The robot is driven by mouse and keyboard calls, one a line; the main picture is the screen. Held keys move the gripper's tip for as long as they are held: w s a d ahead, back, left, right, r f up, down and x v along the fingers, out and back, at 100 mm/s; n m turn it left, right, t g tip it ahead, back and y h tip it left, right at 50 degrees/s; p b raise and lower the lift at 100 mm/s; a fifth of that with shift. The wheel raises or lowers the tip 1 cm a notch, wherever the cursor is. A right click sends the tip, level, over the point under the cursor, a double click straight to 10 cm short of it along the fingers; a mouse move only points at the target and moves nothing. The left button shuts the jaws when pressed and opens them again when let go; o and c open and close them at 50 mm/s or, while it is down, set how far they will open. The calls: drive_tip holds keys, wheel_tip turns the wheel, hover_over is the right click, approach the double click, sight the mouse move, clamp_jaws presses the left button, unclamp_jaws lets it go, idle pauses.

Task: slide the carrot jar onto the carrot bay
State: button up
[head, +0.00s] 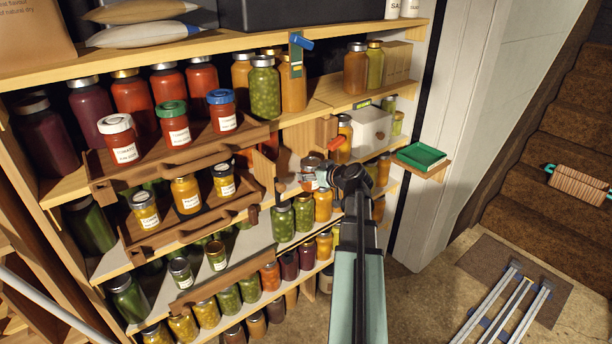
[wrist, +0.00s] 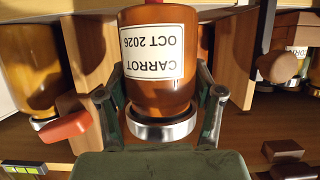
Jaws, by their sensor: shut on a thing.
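The carrot jar (wrist: 160,85) is orange-brown with a silver lid and a white label reading CARROT OCT 2026. It appears upside down in the wrist view. My gripper (wrist: 160,103) is shut on it, one finger on each side near the lid. Wooden dividers (wrist: 240,62) stand on both sides of the jar. In the head view my gripper (head: 316,178) is at the middle shelf, and its fingers partly hide the jar (head: 311,163). I see no readable bay marking, so I cannot tell which space is the carrot bay.
A red handle-like piece (wrist: 65,127) and an orange jar (wrist: 30,65) are close beside the held jar. A white box (head: 371,132) stands to the right on the shelf. Pull-out wooden trays (head: 190,232) with jars stick out on the left. A green tray (head: 421,155) sits on a ledge.

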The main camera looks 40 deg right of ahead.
sight(315, 164)
drive_tip(key=shift+b, duration=0.65)
drive_tip(key=shift+w+d+b, duration=0.2)
drive_tip(key=shift+w+b, duration=0.5)
drive_tip(key=shift+w, duration=2.2)
drive_tip(key=shift+w+d+b, duration=0.2)
drive_tip(key=shift+w+b, duration=0.45)
drive_tip(key=shift+w, duration=2.25)
drive_tip(key=shift+s+f+b, duration=0.1)
drive_tip(key=shift+f+b, duration=0.2)
drive_tip(key=shift+b, duration=0.25)
drive_tip(key=shift+f+b, duration=0.35)
drive_tip(key=shift+b, duration=0.05)
drive_tip(key=o, duration=1.6)
drive_tip(key=shift+a, duration=0.1)
drive_tip(key=v, duration=1.2)
